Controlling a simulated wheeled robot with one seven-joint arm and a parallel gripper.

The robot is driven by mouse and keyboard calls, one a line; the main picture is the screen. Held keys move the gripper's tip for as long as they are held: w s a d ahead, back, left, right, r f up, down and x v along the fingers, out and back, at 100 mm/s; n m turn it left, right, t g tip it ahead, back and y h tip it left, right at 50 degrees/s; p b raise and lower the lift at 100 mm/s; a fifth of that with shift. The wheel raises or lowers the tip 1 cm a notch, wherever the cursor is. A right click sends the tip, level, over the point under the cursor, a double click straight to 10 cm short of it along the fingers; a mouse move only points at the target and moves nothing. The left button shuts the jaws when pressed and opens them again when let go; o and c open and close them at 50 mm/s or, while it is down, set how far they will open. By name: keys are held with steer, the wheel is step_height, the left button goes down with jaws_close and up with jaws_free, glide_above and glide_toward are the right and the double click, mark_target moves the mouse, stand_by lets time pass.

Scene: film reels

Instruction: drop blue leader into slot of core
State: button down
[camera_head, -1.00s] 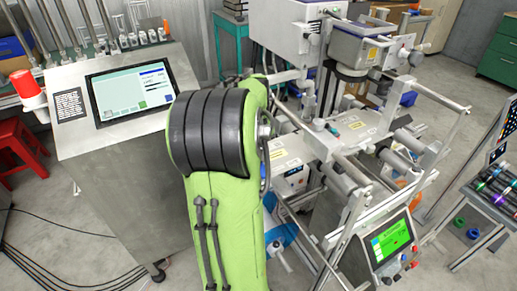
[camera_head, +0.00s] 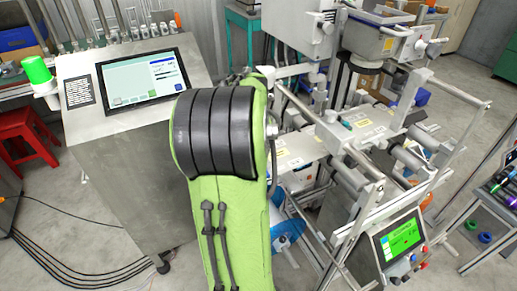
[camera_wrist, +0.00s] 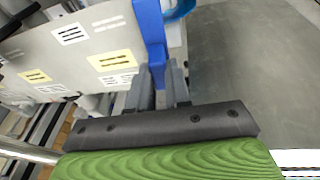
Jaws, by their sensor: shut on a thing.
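In the wrist view my gripper (camera_wrist: 158,80) is shut on a blue strip (camera_wrist: 150,32), which I take to be the blue leader. The strip stretches away from the fingers toward the top edge of the picture. In the head view my green arm hides the gripper. A blue patch (camera_head: 287,228) shows just right of the arm, and I cannot tell what it is.
A grey machine (camera_head: 345,125) with rollers and bars stands right of my arm, with a green-screen panel (camera_head: 398,238) in front. A console (camera_head: 140,80) with a lit green lamp (camera_head: 38,70) is at the left. A labelled plate (camera_wrist: 85,50) lies close left of the strip.

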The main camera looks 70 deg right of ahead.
steer(key=w+a+f+b, duration=0.3)
steer(key=w+a+f, duration=0.2)
steer(key=a+f, duration=0.1)
steer(key=shift+w+f, duration=0.25)
stand_by(1.3)
steer(key=shift+a, duration=0.15)
steer(key=w+a+f, duration=0.6)
steer(key=a+f, duration=0.1)
steer(key=shift+f, duration=0.25)
stand_by(1.5)
steer(key=shift+w, duration=0.1)
steer(key=shift+w+a+f, duration=0.35)
steer(key=shift+a+f, duration=0.1)
steer(key=s+d+f, duration=0.3)
steer(key=s+d, duration=0.4)
steer(key=d, duration=0.1)
steer(key=shift+s+d+f, duration=0.3)
steer(key=shift+d+f, duration=0.05)
steer(key=shift+f, duration=0.05)
stand_by(1.6)
